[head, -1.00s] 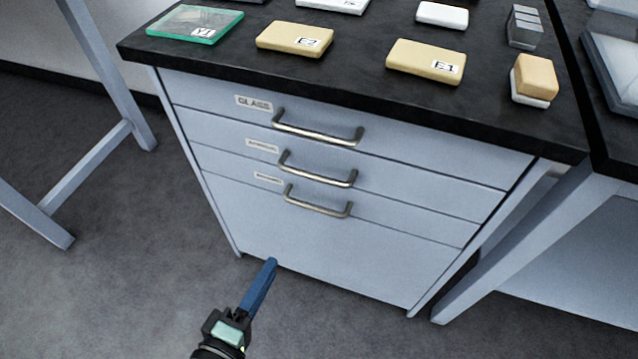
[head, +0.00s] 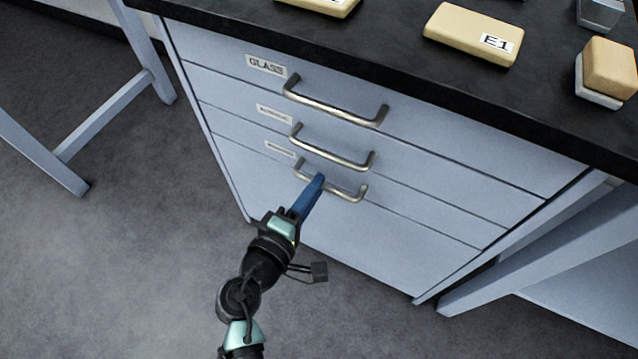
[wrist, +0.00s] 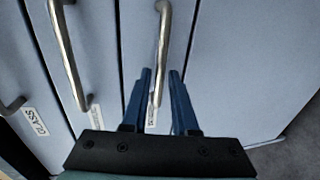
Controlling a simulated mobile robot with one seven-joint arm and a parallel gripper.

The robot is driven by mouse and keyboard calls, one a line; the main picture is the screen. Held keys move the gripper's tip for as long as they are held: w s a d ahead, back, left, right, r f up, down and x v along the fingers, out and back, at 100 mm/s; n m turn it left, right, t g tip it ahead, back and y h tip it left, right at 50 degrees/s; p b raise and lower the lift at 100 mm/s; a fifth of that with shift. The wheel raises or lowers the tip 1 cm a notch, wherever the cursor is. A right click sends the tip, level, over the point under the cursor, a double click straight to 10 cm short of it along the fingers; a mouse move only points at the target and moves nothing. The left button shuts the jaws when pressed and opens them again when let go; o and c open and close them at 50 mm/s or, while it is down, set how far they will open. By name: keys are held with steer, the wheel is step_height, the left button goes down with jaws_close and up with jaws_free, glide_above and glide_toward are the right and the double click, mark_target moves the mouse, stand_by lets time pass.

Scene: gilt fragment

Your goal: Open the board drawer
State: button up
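The cabinet has three labelled drawers with metal bar handles. The top label (head: 266,67) reads GLASS; the middle label (head: 274,113) and lowest label (head: 280,149) are too small to read, so I cannot tell by text which is the board drawer. All drawers are shut. My gripper (head: 317,180), with blue fingers, is at the lowest handle (head: 346,194). In the wrist view my gripper (wrist: 160,72) is open, with the lowest handle (wrist: 161,50) showing between its two fingers. A gap shows beside the bar; I cannot tell whether either finger touches it.
The black worktop (head: 400,75) overhangs the drawers and carries a block marked E1 (head: 473,34) and a stacked block (head: 609,68). Grey table legs stand left (head: 112,113) and right (head: 520,260). The floor before the cabinet is clear.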

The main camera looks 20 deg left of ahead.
steer(key=shift+x, duration=1.1)
jaws_close()
stand_by(0.7)
